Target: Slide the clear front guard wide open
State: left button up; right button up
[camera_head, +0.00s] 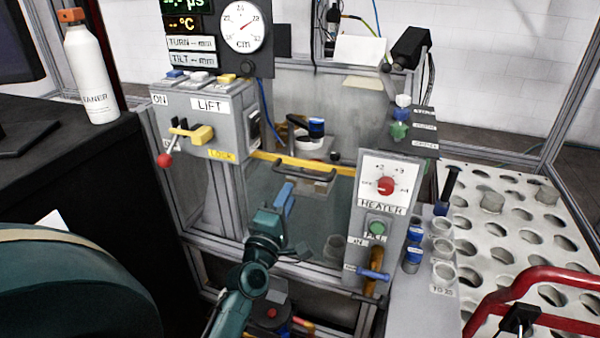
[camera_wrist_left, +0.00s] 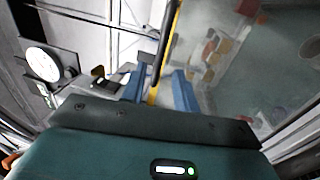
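The clear front guard (camera_head: 270,190) is a see-through panel with a yellow top edge (camera_head: 262,156) and a dark bar handle (camera_head: 300,172). It stands across the front of the machine between the LIFT box and the HEATER box. My left gripper (camera_head: 286,196) is in front of the panel, just below and left of the handle. In the left wrist view its two blue fingers (camera_wrist_left: 158,90) are spread apart. The yellow edge (camera_wrist_left: 165,60) runs through the space between them in that view. I cannot tell whether a finger touches the guard. My right gripper is not in view.
The LIFT box (camera_head: 205,115) with a red-knobbed lever stands left of the guard. The HEATER box (camera_head: 383,215) stands close on its right. A perforated rack (camera_head: 510,215) and a red tubular bar (camera_head: 530,280) are at the right. A white bottle (camera_head: 90,70) stands on the left bench.

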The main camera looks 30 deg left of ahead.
aim_at(299, 174)
pick_arm(q)
jog(key=x, duration=0.8)
jog(key=shift+w+b, duration=0.3)
grip_shut()
